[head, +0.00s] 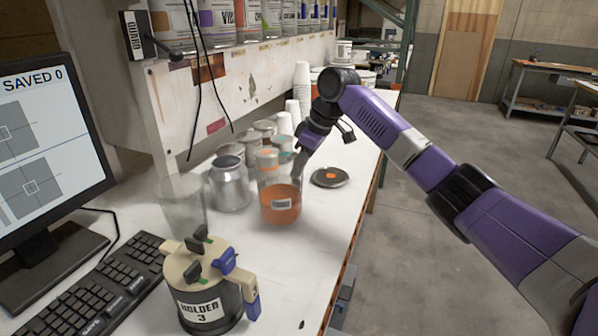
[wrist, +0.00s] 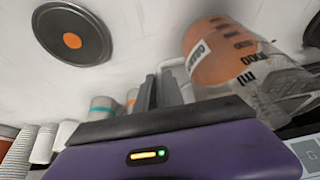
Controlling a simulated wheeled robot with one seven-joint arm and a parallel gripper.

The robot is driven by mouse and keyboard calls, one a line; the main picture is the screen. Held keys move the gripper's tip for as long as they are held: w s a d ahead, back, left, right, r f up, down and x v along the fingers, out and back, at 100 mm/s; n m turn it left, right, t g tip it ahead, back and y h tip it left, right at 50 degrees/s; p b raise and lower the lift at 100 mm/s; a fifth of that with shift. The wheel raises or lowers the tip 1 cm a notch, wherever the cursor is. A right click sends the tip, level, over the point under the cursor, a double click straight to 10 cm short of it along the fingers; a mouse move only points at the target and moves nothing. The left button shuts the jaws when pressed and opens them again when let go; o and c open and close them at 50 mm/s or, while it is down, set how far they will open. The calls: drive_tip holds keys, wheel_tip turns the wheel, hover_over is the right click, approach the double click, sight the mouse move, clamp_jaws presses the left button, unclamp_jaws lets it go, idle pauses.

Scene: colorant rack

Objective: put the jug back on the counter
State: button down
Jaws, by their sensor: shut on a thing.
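The jug (head: 281,204) is clear with orange contents and a small white label, and it appears upright over the white counter (head: 318,222) in the head view. In the wrist view the jug (wrist: 222,52) shows dark measuring marks and sits right beside my fingers. My gripper (head: 298,168) comes down at the jug's upper right side and is shut on it. The wrist view shows the gripper's dark fingers (wrist: 165,88) close together. The exact grip spot is hidden, and I cannot tell whether the jug's base touches the counter.
A round dark lid (head: 330,178) with an orange centre lies right of the jug. A metal can (head: 230,185) and a clear empty container (head: 182,207) stand left. Paper cups (head: 301,85) stand behind. A holder (head: 207,285) and keyboard (head: 85,290) are in front. Bare counter lies front right.

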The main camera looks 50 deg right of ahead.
drive_tip(key=shift+f, duration=0.65)
drive_tip(key=c, duration=1.5)
unclamp_jaws()
drive_tip(key=shift+o, duration=0.2)
drive_tip(key=v, duration=1.2)
